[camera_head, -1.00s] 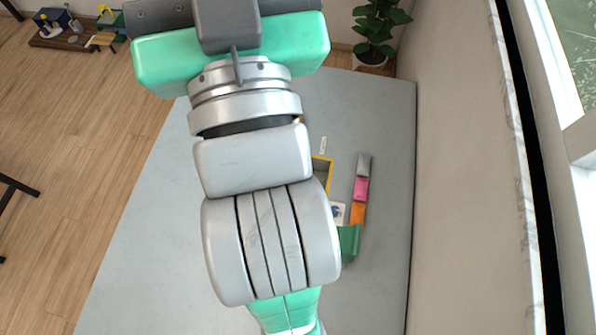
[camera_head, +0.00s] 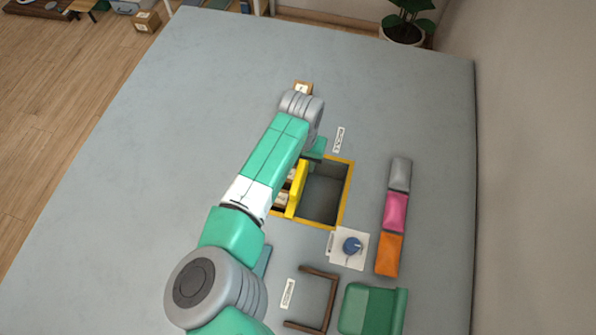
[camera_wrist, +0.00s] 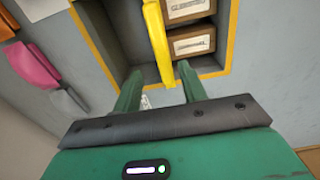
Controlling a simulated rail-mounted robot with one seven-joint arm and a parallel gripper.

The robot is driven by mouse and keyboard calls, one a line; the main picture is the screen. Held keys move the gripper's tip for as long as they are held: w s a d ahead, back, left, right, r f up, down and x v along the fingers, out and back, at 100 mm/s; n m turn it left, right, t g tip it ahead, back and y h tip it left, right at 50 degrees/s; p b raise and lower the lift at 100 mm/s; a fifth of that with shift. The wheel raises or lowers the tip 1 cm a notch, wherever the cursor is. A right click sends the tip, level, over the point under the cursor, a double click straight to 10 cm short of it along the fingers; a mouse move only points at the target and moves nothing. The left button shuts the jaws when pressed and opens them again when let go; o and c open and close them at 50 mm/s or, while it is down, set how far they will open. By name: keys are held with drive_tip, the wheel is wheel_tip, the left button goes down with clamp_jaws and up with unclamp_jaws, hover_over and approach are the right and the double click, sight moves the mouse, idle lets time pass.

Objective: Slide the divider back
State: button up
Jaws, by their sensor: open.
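A yellow divider (camera_head: 298,189) stands inside a grey bin with a yellow rim (camera_head: 346,190). In the head view the right compartment is empty, and small brown boxes (camera_head: 281,200) sit left of the divider, partly hidden by my arm. My gripper (camera_wrist: 160,88) is open at the bin's edge, its two green fingers apart. In the wrist view the divider (camera_wrist: 157,42) points down toward the gap between the fingers, with labelled boxes (camera_wrist: 192,42) on its right. Whether the fingers touch it is unclear. In the head view my arm hides most of my gripper.
A blue knob on a white plate (camera_head: 351,246), a brown frame (camera_head: 322,300) and a green holder (camera_head: 368,308) are nearer. The table's left side is clear.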

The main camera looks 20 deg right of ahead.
sight(299, 174)
drive_tip(key=shift+a+f, duration=0.35)
drive_tip(key=shift+f, duration=0.05)
wheel_tip(299, 174, down, 8)
drive_tip(key=b, duration=0.3)
drive_tip(key=shift+s+r+b, duration=0.15)
drive_tip(key=shift+r+b, duration=0.05)
drive_tip(key=shift+b, duration=0.15)
clamp_jaws()
